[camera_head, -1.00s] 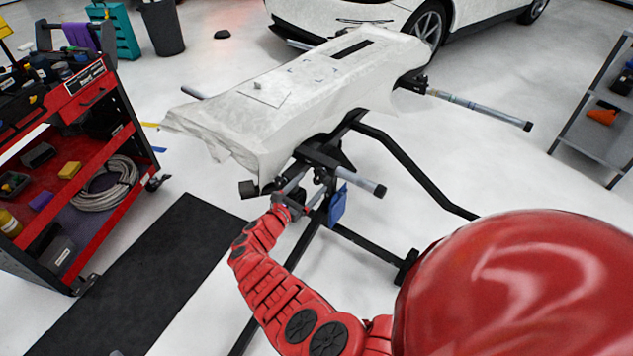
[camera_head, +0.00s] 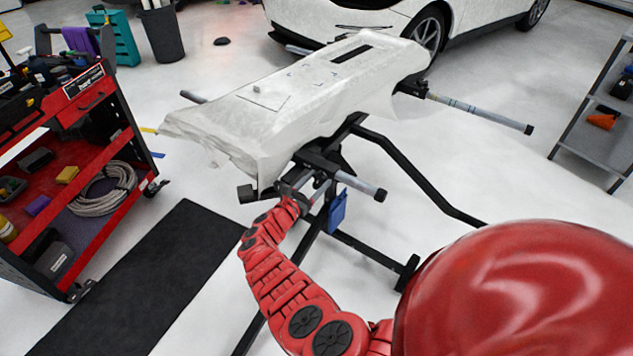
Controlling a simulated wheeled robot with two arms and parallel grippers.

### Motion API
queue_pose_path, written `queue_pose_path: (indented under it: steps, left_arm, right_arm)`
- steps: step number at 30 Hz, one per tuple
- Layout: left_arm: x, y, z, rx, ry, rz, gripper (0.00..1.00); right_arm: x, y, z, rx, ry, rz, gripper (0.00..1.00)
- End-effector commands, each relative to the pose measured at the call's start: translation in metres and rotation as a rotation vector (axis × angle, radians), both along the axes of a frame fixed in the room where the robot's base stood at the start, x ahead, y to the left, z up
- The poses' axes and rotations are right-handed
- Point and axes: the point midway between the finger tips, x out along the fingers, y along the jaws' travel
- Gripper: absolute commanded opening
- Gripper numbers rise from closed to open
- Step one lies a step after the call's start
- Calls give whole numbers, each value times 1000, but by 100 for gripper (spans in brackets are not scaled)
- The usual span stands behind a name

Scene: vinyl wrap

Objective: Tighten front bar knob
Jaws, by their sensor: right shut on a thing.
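A stand (camera_head: 352,128) holds a long panel draped in white film (camera_head: 290,100). At its near end, a grey front bar (camera_head: 357,184) with a black end cap sticks out to the right from a black bracket (camera_head: 318,158). My right gripper (camera_head: 300,187) is under this bracket, beside the bar, at the end of my red right arm. It is shut on a small part there, apparently the front bar knob. The knob is mostly hidden by the gripper, so its shape and tightness cannot be told. My left gripper is not in view.
A black block (camera_head: 247,193) juts out left of the gripper. A blue item (camera_head: 338,210) hangs on the stand just right of it. Black stand legs (camera_head: 415,180) spread to the right. A red tool cart (camera_head: 75,190) and dark mat (camera_head: 150,270) are at left.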

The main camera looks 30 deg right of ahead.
Motion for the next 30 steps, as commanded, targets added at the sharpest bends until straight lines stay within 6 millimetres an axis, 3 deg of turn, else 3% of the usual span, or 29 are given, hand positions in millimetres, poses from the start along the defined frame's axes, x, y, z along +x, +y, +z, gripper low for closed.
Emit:
queue_pose_path:
  steps: [1,3,17,30]
  left_arm:
    - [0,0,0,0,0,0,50]
    - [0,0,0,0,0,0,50]
    - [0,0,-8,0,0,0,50]
    - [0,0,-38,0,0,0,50]
  right_arm:
    - [0,0,0,0,0,1,16]
    - [0,0,0,0,0,1,4]
    - [0,1,-3,41,-112,3,4]
    - [0,1,-5,178,-478,3,4]
